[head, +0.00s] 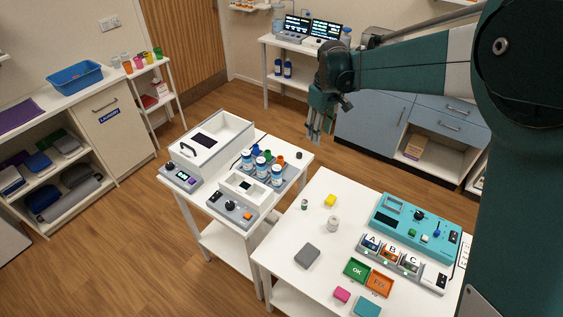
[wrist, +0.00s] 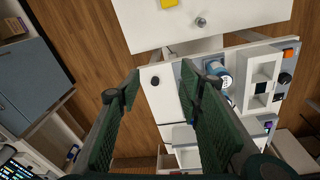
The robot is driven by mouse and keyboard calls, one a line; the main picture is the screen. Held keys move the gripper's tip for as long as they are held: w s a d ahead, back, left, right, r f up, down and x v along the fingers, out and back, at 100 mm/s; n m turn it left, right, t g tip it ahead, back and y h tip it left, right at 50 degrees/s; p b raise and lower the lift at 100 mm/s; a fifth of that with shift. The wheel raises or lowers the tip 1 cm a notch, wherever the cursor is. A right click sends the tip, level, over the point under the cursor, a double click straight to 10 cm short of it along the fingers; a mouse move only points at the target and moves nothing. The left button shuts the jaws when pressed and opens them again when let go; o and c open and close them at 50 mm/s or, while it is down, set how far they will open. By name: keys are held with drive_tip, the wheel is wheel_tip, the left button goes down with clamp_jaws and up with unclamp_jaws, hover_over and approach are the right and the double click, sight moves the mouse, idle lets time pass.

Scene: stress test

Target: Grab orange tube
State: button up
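A small orange piece (head: 281,160), possibly the top of the orange tube, shows among blue and green ones behind the white-and-blue bottles on the left white table; its body is mostly hidden. In the wrist view I cannot make out an orange tube. My gripper (head: 314,136) points down, in the picture above and right of that table's far end. The right finger covers part of the device side of the table.
White-and-blue bottles (head: 262,166) stand close to the orange piece. A grey box with a handle (head: 208,145) and a control device (head: 232,207) share that table. A small dark knob (head: 299,155) sits near its far corner. The right table (head: 290,215) holds blocks, trays and a teal device (head: 415,226).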

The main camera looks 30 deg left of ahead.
sight(280, 157)
drive_tip(key=s+a+f+n+g, duration=0.1)
drive_tip(key=s+a+f+n, duration=0.2)
drive_tip(key=a+f, duration=0.8)
drive_tip(key=a, duration=0.4)
drive_tip(key=shift+s+h+p, duration=0.25)
drive_tip(key=shift+h+p, duration=0.05)
drive_tip(key=shift+h, duration=0.1)
drive_tip(key=shift+f, duration=1.25)
drive_tip(key=shift+s+f, duration=0.15)
drive_tip(key=shift+f, duration=2.45)
drive_tip(key=c, duration=0.9)
